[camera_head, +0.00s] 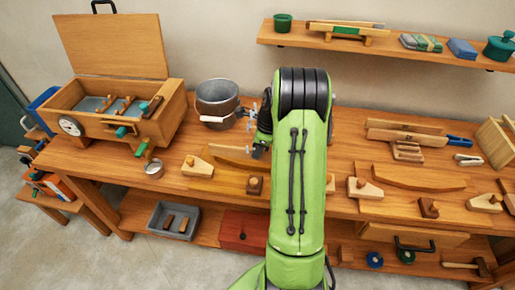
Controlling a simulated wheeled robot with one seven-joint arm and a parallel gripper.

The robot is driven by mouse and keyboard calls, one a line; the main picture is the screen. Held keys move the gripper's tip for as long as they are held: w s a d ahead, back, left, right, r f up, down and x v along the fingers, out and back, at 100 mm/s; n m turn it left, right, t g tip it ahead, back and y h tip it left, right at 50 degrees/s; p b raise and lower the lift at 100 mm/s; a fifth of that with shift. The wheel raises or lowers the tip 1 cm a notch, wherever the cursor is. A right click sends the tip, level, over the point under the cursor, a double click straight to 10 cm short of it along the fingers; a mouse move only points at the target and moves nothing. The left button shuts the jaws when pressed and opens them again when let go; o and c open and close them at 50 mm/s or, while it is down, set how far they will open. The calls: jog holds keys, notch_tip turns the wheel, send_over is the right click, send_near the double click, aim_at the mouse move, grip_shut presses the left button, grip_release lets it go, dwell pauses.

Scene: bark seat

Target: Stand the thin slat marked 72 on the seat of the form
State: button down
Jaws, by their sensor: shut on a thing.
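My gripper (258,150) is over the middle-left of the bench, partly hidden by my green arm. It is shut on what appears to be a thin pale slat (229,149), which reaches left from the jaws. No number can be read on it. Below it is a low wooden form (225,184) with a pale block at its left and a dark block near the gripper; my arm hides its right part. I cannot tell whether the slat touches the form. A similar curved form (412,178) lies to the right of my arm.
A grey metal pot (217,102) stands just behind the gripper. An open wooden chest (123,112) and a small tin (154,169) are at the left. Wooden pieces (405,135) and a clamp (468,159) lie at the right. A wall shelf (390,44) runs above.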

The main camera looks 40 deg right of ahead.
aim_at(259, 160)
notch_tip(259, 160, down, 5)
jog(key=b, duration=0.4)
jog(key=shift+f, duration=0.1)
jog(key=shift+s+f+b, duration=0.1)
jog(key=shift+f+b, duration=0.6)
jog(key=shift+f, duration=0.35)
jog(key=shift+a, duration=0.1)
jog(key=shift+s, duration=0.1)
jog(key=c, duration=1.1)
grip_release()
jog(key=shift+s+a, duration=0.1)
jog(key=shift+o, duration=0.2)
jog(key=shift+r, duration=0.1)
